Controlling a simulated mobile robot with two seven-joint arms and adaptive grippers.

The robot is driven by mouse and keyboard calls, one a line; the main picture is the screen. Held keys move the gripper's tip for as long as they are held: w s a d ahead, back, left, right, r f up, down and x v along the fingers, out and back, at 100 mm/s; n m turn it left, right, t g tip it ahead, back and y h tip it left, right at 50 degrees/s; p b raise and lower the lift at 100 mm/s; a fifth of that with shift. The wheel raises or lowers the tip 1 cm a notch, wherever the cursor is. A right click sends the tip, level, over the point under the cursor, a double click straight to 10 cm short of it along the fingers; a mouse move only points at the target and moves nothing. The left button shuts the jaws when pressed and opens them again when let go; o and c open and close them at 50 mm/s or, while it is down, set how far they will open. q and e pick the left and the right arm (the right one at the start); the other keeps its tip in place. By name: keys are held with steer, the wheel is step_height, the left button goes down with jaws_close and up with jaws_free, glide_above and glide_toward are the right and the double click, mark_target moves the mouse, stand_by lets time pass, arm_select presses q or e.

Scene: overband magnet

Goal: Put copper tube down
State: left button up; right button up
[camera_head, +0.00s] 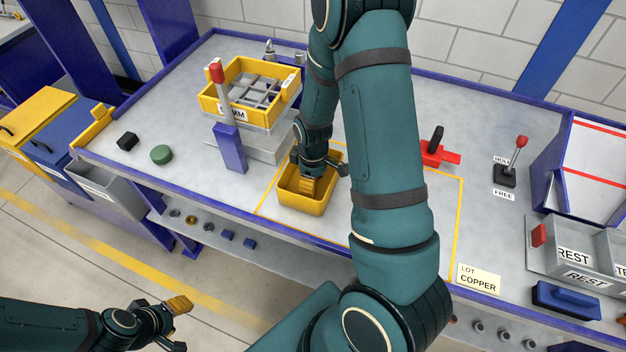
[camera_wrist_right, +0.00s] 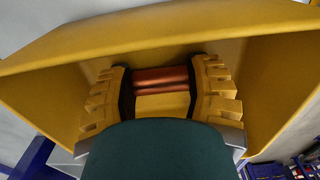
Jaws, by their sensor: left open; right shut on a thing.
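The copper tube (camera_wrist_right: 162,78) shows in the right wrist view as a reddish-brown bar between the two yellow fingers of my right gripper (camera_wrist_right: 160,95). My right gripper is shut on it, down inside a yellow bin (camera_wrist_right: 60,50). In the head view the same yellow bin (camera_head: 303,205) stands in a yellow outlined area on the bench, with my right gripper (camera_head: 312,183) inside its rim; the tube is hidden there. I cannot tell whether the tube touches the bin floor. My left gripper (camera_head: 176,322) is open and empty, low at the left in front of the bench.
A yellow sieve box (camera_head: 250,88) on a grey stand and a lever with a red knob (camera_head: 217,72) are behind and left of the bin. A red clamp-like part (camera_head: 440,155) lies right of my arm. A "LOT COPPER" card (camera_head: 478,279) lies at the front edge.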

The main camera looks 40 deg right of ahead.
steer(key=shift+f, duration=0.15)
steer(key=o, duration=1.1)
steer(key=shift+w+r, duration=0.1)
steer(key=shift+r, duration=0.35)
step_height(320, 180, up, 12)
steer(key=shift+f+p, duration=0.25)
steer(key=shift+p, duration=0.85)
